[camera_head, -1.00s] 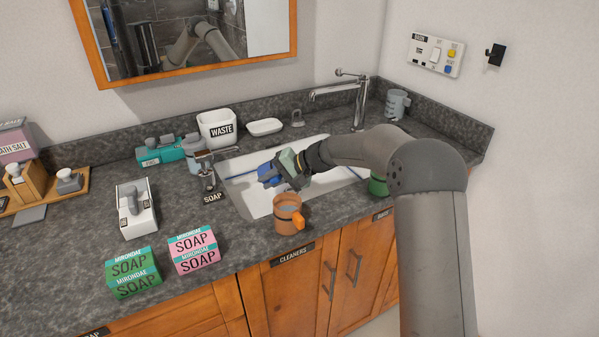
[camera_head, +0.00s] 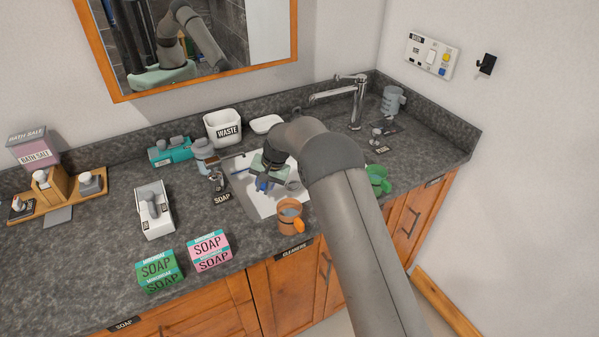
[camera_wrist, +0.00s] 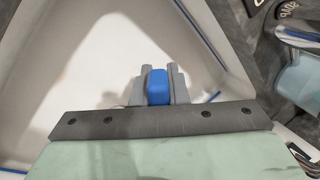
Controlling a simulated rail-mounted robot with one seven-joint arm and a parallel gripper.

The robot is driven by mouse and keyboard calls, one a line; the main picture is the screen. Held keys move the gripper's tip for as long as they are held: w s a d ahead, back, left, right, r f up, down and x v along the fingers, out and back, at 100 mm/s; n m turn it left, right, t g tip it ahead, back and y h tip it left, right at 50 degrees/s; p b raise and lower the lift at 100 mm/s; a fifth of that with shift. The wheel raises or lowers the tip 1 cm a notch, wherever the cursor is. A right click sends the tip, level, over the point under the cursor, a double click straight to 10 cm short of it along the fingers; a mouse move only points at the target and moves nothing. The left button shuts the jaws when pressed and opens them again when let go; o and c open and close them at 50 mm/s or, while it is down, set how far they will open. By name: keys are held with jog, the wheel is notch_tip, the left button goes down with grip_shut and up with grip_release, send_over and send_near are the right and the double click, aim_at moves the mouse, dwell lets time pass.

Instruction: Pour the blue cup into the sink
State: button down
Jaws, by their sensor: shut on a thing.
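My gripper (camera_head: 266,179) is over the white sink (camera_head: 270,207), fingers pointing down into the basin. In the wrist view my gripper (camera_wrist: 158,88) is shut on a bright blue piece (camera_wrist: 158,84), which I take to be the blue cup's handle. The blue cup (camera_head: 263,187) shows in the head view only as a small blue patch at the fingers. Its body is largely hidden, so I cannot tell its tilt or whether it holds liquid. The sink's pale basin (camera_wrist: 90,60) fills the wrist view behind the fingers.
An orange cup (camera_head: 289,216) stands at the sink's front edge, close to my gripper. A green cup (camera_head: 378,180) is right of my arm. A soap dispenser (camera_head: 205,154) and a waste bin (camera_head: 222,127) stand left and behind. The faucet (camera_head: 352,95) is at the back right.

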notch_tip(320, 180, up, 16)
jog(key=a+h+p, duration=0.1)
jog(key=h+p, duration=0.2)
jog(key=p, duration=0.3)
jog(key=shift+w+a+h, duration=0.15)
jog(key=shift+a+h, duration=0.2)
jog(key=shift+h, duration=0.05)
jog(key=shift+f, duration=0.1)
